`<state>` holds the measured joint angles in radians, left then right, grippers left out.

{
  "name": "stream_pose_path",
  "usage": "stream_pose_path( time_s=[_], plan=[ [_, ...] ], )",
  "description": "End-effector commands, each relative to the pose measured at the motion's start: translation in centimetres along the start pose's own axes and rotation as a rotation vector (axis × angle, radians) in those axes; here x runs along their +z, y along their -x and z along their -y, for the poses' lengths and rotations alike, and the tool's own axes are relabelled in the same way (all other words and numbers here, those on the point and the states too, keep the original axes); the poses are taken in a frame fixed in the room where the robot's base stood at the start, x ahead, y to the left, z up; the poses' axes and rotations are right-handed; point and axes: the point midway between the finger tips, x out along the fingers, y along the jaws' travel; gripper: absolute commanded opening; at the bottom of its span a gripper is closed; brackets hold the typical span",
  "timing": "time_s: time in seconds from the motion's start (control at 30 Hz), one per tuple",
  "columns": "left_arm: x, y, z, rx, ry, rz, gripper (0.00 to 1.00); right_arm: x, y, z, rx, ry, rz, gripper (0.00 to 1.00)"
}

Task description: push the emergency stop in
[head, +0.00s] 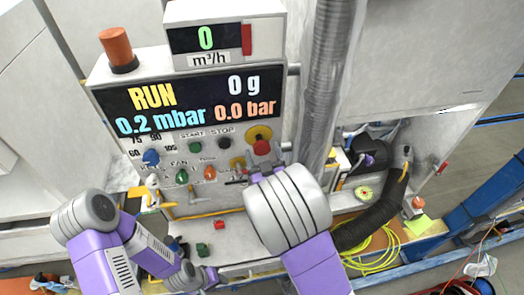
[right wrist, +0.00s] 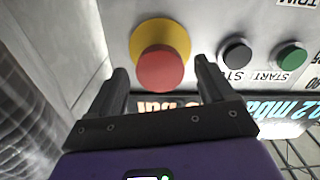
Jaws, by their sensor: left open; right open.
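The emergency stop (head: 261,148) is a red mushroom button on a yellow round base, at the right of the control panel. In the right wrist view, the emergency stop (right wrist: 160,70) stands out from the panel, ahead of and between the fingertips of my right gripper (right wrist: 161,78). My right gripper (head: 256,170) is open and empty, just below the button in the head view, its fingers partly hidden by my wrist. No contact with the button is visible. My left gripper (head: 208,277) is open, low in the head view, away from the panel.
A ribbed metal pipe (head: 328,80) rises right of the panel. A black hose (head: 380,215) and yellow cable (head: 370,255) lie right of my right arm.

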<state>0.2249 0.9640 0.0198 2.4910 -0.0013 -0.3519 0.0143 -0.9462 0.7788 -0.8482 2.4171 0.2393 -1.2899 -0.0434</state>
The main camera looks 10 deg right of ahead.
Motion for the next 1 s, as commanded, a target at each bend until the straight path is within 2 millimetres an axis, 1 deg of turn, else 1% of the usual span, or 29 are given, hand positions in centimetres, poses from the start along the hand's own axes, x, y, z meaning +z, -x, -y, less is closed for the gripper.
stream_pose_path(
  time_s=[0.03,0.1,0.2,0.53,0.57,1.0],
  plan=[
    [0.0,0.3,-0.1,0.0,0.0,0.0,0.43,-0.1,-0.7,-0.1,0.001,0.002,0.001,0.82],
    [0.0,0.4,-0.2,0.0,0.0,0.0,0.43,-0.1,-1.4,-0.1,0.001,0.0,0.001,0.82],
    [0.0,0.4,-0.2,0.0,0.0,0.0,0.43,0.0,-2.0,0.0,0.0,0.0,0.002,0.82],
    [0.0,0.4,-0.2,0.0,0.0,0.0,0.43,0.0,-2.4,0.0,0.0,-0.001,0.002,0.82],
    [0.0,0.4,-0.2,0.0,0.0,0.0,0.43,0.0,-2.3,0.0,0.0,-0.001,0.002,0.79],
    [0.0,0.4,-0.2,0.0,0.0,0.0,0.43,0.0,-2.3,0.0,0.0,-0.001,0.002,0.11]
  ],
)
